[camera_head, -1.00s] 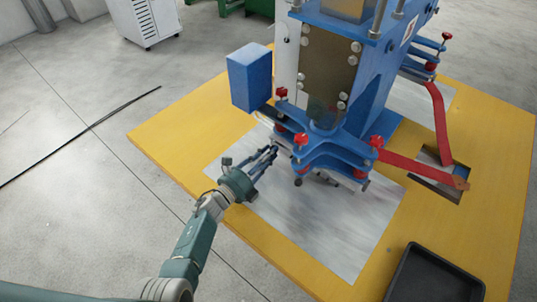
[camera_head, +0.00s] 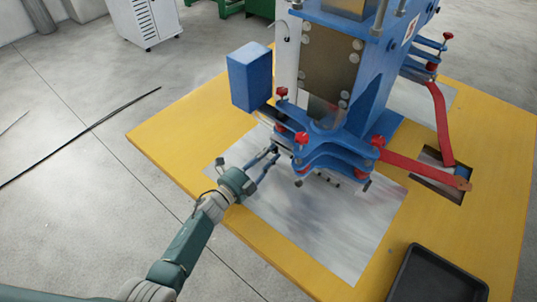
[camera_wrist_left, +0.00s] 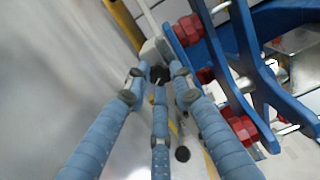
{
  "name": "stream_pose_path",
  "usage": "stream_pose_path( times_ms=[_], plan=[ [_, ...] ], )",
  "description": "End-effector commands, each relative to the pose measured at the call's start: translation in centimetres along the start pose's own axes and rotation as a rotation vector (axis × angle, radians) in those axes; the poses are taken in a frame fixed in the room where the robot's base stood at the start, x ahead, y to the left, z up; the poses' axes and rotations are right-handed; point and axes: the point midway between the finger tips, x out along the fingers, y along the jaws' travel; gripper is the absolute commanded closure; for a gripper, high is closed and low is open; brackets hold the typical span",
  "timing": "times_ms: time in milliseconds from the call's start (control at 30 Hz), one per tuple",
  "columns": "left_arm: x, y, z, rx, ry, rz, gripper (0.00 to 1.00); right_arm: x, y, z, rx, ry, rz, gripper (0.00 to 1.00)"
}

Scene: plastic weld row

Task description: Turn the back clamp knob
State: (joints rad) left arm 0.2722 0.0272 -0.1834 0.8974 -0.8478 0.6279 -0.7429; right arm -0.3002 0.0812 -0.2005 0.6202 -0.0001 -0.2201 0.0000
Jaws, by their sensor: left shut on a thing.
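The blue clamp head (camera_head: 322,148) of the press carries red knobs, including one at the back left (camera_head: 282,92), one at the front left (camera_head: 301,138) and one at the front right (camera_head: 378,142). My left gripper (camera_head: 274,152) is at the clamp's left side, low over the metal plate. In the left wrist view its three blue fingers (camera_wrist_left: 160,76) close around a small dark knob (camera_wrist_left: 159,74) beside a light grey block (camera_wrist_left: 154,50). The fingertips hide much of this knob. Red knobs (camera_wrist_left: 188,30) stand just right of the fingers, apart from them. My right gripper is out of view.
The yellow table (camera_head: 165,140) holds a bare metal plate (camera_head: 345,240) under the clamp. A black tray (camera_head: 432,275) lies at the front right. Red arms (camera_head: 425,172) stick out at the right. A blue box (camera_head: 250,78) hangs left of the press.

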Motion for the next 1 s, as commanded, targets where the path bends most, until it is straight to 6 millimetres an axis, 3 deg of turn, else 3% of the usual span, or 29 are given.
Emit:
stream_pose_path(
  times_ms=[533, 567, 633, 1000],
  plan=[
    [-0.14, 0.45, -0.41, -0.031, 0.006, 0.007, 1.0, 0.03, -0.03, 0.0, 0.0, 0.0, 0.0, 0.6],
    [-0.14, 0.45, -0.42, -0.031, 0.006, 0.007, 0.73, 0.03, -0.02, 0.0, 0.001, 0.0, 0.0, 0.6],
    [-0.12, 0.43, -0.4, -0.031, 0.006, 0.007, 0.59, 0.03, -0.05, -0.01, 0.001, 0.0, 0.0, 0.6],
    [-0.43, 0.18, -0.09, -0.029, 0.002, 0.003, 0.58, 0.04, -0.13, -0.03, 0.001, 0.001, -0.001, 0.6]
  ],
)
